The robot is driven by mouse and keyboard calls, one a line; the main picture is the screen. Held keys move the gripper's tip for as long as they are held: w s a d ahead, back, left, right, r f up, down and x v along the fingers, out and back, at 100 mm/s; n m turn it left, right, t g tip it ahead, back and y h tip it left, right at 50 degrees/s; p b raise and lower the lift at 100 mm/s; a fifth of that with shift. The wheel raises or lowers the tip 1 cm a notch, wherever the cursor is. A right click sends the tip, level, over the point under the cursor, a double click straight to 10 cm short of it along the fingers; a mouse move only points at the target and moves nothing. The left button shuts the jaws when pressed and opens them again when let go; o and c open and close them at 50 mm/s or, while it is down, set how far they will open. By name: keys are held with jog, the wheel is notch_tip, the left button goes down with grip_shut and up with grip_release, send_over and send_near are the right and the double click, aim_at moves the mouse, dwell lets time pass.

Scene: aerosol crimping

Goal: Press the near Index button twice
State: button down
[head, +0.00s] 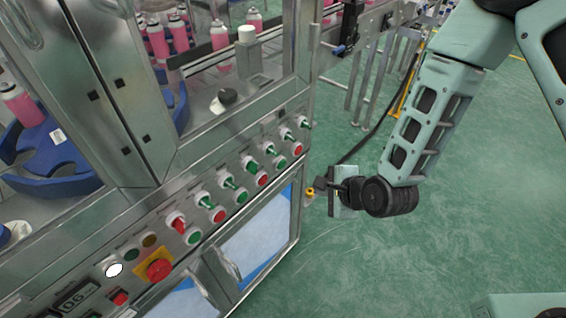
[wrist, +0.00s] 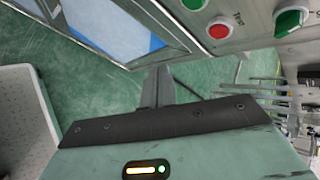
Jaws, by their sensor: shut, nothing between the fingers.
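The machine's control panel (head: 225,190) carries a slanted row of green and red buttons and switches. A red button (head: 297,148) and a green button (head: 279,162) sit toward its right end. In the wrist view, a red button (wrist: 220,28), a green button (wrist: 194,3) and a green switch (wrist: 290,20) show at the top. No label reading Index can be made out, so I cannot tell which button it is. My gripper (head: 318,187) is right of and below the panel's right end, apart from the buttons. Its fingers (wrist: 158,88) are shut and empty, over the green floor.
A red knob on a yellow plate (head: 158,270) and a lit white button (head: 114,270) are at the panel's lower left. Pink cans (head: 157,42) stand behind the frame. A metal railing (head: 370,75) stands behind my arm.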

aim_at(281, 165)
jog(key=shift+a, duration=0.1)
jog(key=w+a, duration=0.5)
jog(key=a, duration=0.1)
jog(key=shift+w+a, duration=0.15)
jog(key=shift+a, duration=0.25)
dwell(1.9)
jog(key=shift+w+a, duration=0.3)
